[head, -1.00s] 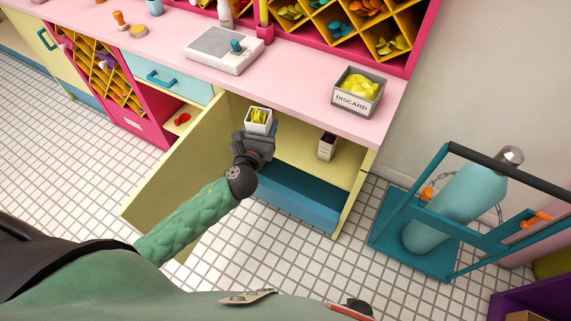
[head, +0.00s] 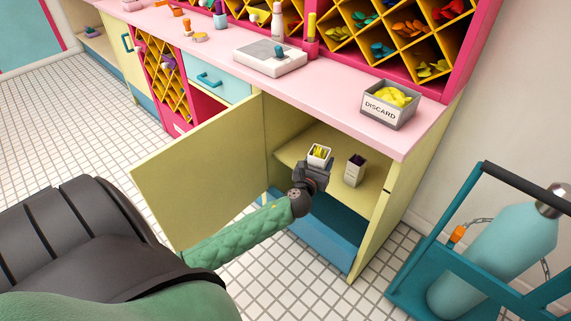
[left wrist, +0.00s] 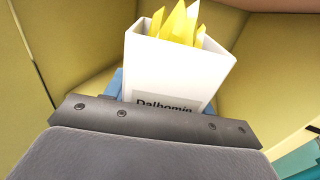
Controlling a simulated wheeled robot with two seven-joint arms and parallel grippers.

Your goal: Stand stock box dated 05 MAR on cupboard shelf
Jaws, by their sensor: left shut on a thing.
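A white open-topped box (head: 319,155) with yellow pieces in it is in my left gripper (head: 315,172), inside the open cupboard above its shelf (head: 291,153). In the left wrist view the box (left wrist: 175,66) looks nearly upright, slightly tilted in the picture. Its label reads "Dalbomin"; the rest is hidden behind the gripper, and I see no date. My left gripper (left wrist: 160,125) is shut on it. I cannot tell whether its base touches the shelf. Another pale box with a dark top (head: 354,172) stands on the shelf to the right. My right gripper is out of view.
The cupboard door (head: 200,165) stands open on the left. The cupboard's right side panel (head: 377,222) borders the shelf. A grey DISCARD bin (head: 388,106) and a scale (head: 270,57) stand on the pink counter. A gas cylinder (head: 495,260) in a teal frame stands at right.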

